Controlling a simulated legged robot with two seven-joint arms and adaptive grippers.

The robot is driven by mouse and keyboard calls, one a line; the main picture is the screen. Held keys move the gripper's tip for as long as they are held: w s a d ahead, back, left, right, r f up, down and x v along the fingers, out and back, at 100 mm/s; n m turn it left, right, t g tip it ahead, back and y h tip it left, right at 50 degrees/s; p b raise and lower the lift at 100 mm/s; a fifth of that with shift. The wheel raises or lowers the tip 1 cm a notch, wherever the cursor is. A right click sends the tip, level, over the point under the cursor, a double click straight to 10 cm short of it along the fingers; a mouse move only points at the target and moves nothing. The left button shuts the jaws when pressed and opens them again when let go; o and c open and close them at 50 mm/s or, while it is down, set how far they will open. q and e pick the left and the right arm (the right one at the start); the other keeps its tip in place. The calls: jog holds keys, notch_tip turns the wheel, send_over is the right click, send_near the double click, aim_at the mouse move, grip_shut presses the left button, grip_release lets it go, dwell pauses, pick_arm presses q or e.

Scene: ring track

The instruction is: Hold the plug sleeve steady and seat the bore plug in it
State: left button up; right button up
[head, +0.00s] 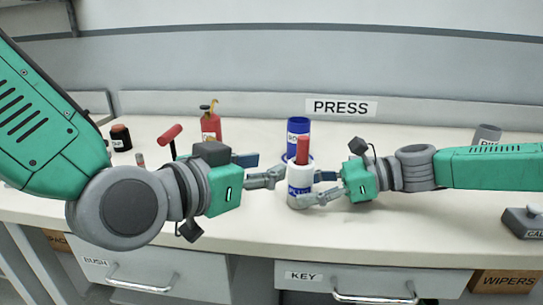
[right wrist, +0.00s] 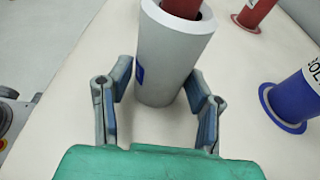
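The plug sleeve (head: 300,185) is a white upright cylinder with a blue label, standing near the table's front. In the right wrist view the sleeve (right wrist: 168,62) fills the top middle. The red bore plug (head: 303,150) sticks up out of its top; its upper end is cut off in the right wrist view (right wrist: 183,7). A gap shows around it in the bore. My right gripper (head: 312,188) is open, with its fingers (right wrist: 160,82) on either side of the sleeve's lower part. My left gripper (head: 270,167) looks open and empty, just left of the sleeve.
A blue flanged cylinder (head: 298,127) stands close behind the sleeve. A red object with a hook (head: 210,122) and a red-handled tool (head: 170,134) stand at the back left.

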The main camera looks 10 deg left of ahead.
jog(key=shift+o, duration=0.8)
